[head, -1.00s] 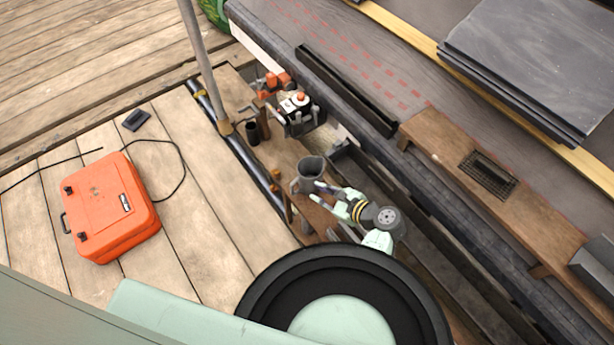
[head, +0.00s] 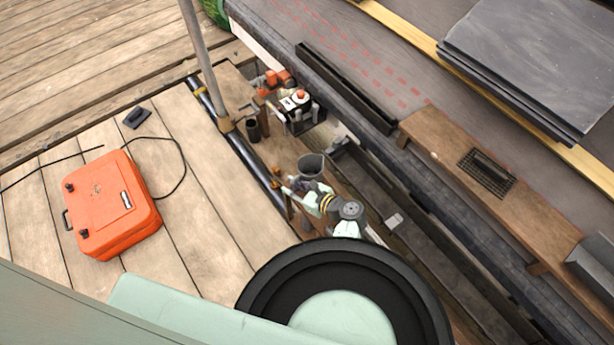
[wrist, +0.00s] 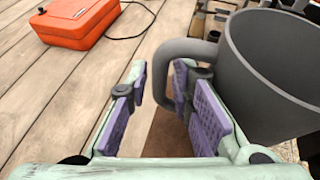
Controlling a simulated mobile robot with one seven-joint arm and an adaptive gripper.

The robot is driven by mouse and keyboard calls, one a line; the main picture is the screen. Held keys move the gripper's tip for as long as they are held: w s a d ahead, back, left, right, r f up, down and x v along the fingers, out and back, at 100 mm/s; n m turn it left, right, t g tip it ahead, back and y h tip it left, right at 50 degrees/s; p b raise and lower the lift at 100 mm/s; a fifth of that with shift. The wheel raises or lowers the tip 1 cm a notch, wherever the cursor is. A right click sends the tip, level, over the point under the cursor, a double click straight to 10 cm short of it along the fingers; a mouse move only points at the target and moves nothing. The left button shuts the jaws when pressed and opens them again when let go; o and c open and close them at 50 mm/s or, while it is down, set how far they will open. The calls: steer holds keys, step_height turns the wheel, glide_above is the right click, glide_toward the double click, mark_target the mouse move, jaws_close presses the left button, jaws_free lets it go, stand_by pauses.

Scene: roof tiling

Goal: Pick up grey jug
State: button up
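The grey jug (head: 311,166) stands on the narrow wooden plank beside the roof edge. In the wrist view the jug (wrist: 275,75) fills the right side, with its handle (wrist: 172,62) pointing left. My gripper (head: 290,186) is at the jug's near side in the head view. In the wrist view my gripper (wrist: 160,105) is open, its purple-padded fingers on either side of the handle's lower part. The right finger lies between the handle and the jug's body. Whether a pad touches the handle cannot be told.
An orange case (head: 112,205) lies on the deck at left. A dark cup (head: 253,130) and a tool with an orange top (head: 299,104) stand further along the plank. A metal pole (head: 201,60) rises nearby. Slates (head: 530,60) are stacked on the roof.

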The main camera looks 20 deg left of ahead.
steer(key=shift+a, duration=0.1)
jaws_close()
stand_by(0.6)
